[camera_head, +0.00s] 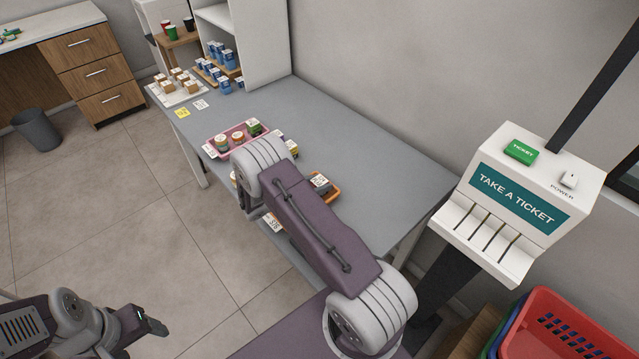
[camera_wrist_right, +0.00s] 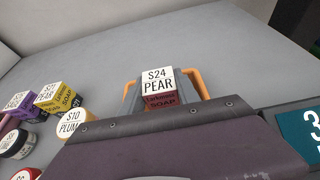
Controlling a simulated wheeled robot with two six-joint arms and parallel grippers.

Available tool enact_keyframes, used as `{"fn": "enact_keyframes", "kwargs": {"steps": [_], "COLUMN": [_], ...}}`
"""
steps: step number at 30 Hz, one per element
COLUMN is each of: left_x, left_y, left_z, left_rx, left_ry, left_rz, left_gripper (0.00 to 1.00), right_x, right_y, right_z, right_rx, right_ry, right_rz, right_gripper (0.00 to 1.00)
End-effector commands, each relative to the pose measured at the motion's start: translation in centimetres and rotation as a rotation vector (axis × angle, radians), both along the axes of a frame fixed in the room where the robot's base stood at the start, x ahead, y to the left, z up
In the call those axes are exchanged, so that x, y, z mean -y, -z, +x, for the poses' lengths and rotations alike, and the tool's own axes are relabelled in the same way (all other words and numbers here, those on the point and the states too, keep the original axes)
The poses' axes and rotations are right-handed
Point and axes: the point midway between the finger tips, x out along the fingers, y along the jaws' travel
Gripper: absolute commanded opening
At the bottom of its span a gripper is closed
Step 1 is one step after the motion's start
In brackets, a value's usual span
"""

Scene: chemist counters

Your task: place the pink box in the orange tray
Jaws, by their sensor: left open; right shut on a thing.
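The orange tray (camera_head: 334,196) is on the grey counter, partly hidden behind my right arm in the head view. Its orange rim also shows on both sides of the box in the wrist view (camera_wrist_right: 197,82). The dark pinkish-red soap box (camera_wrist_right: 161,101) carries a white top label, "S24 PEAR". My right gripper (camera_wrist_right: 157,92) is shut on this box, at the orange tray. Whether the box touches the tray floor is hidden. A white-labelled box top (camera_head: 320,183) shows at the tray in the head view. My left gripper (camera_head: 152,322) is open and empty, low over the floor.
A pink tray (camera_head: 212,145) with jars stands left along the counter. A ticket machine (camera_head: 540,170) stands right.

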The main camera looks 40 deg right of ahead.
Motion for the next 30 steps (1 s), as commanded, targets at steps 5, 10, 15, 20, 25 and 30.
{"fn": "enact_keyframes", "kwargs": {"steps": [5,10,15,20,25,30], "left_x": [0.0,0.0,0.0,0.0,0.0,0.0], "left_y": [0.1,0.1,-0.2,0.2,0.5,0.7], "left_z": [0.0,0.0,0.0,0.0,0.0,0.0], "left_rx": [0.0,0.0,0.0,0.0,0.0,0.0], "left_ry": [0.0,0.0,0.0,0.0,0.0,0.0], "left_rz": [0.0,0.0,0.0,0.0,0.0,0.0], "left_gripper": [0.66,0.66,0.66,0.66,0.66,0.66], "right_x": [0.0,0.0,-0.4,-4.0,-8.0,-10.4], "right_y": [0.1,0.1,-0.4,-1.7,-3.4,-4.5], "right_z": [0.0,0.0,0.0,-0.2,-0.6,-0.9], "right_rx": [0.0,0.0,0.001,0.003,0.002,0.0], "right_ry": [0.0,0.0,-0.002,-0.006,-0.005,-0.003], "right_rz": [0.0,0.0,0.0,0.0,0.0,0.0], "right_gripper": [0.6,0.6,0.6,0.6,0.6,0.6]}}
